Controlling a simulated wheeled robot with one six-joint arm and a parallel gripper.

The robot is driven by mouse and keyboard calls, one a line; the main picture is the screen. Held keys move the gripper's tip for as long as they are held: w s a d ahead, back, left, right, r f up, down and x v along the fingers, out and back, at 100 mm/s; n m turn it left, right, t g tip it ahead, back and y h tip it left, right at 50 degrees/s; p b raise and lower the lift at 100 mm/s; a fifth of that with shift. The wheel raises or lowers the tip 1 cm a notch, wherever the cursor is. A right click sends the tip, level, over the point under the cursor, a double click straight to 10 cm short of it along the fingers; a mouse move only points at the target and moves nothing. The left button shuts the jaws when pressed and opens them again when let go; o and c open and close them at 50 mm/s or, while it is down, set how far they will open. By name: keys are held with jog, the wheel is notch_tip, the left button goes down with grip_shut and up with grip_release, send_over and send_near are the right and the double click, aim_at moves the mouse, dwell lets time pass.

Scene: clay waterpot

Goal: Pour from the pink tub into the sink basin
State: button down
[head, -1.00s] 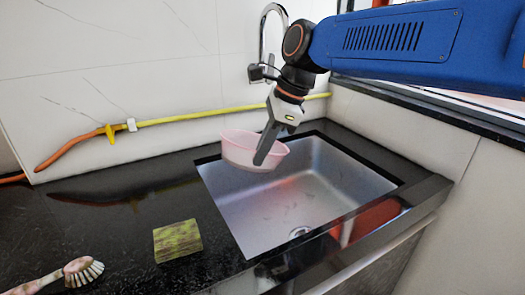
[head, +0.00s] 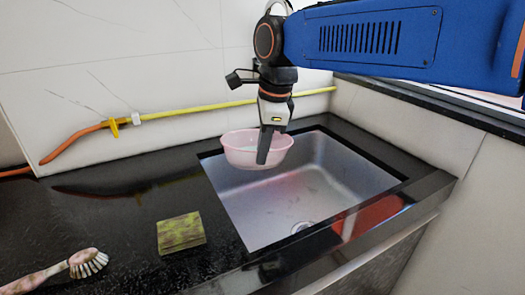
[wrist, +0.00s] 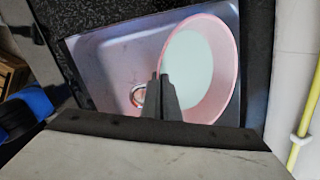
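The pink tub (head: 238,155) hangs nearly level above the back left part of the sink basin (head: 335,180). My gripper (head: 264,158) points down and is shut on the tub's near rim. In the wrist view the dark fingers (wrist: 167,98) meet at the rim of the tub (wrist: 228,68), and a pale, smooth surface (wrist: 187,62) that looks like liquid fills much of its inside. The basin (wrist: 105,55) shows to the left of the tub there, with its drain (wrist: 138,95). The basin's back left corner is partly hidden behind the tub.
A green-yellow sponge (head: 181,232) lies on the black counter (head: 120,225) left of the basin. The right of the basin is clear.

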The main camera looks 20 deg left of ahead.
jog(key=shift+r, duration=0.15)
jog(key=shift+t+h, duration=0.5)
jog(key=shift+h, duration=0.1)
jog(key=shift+r, duration=2.35)
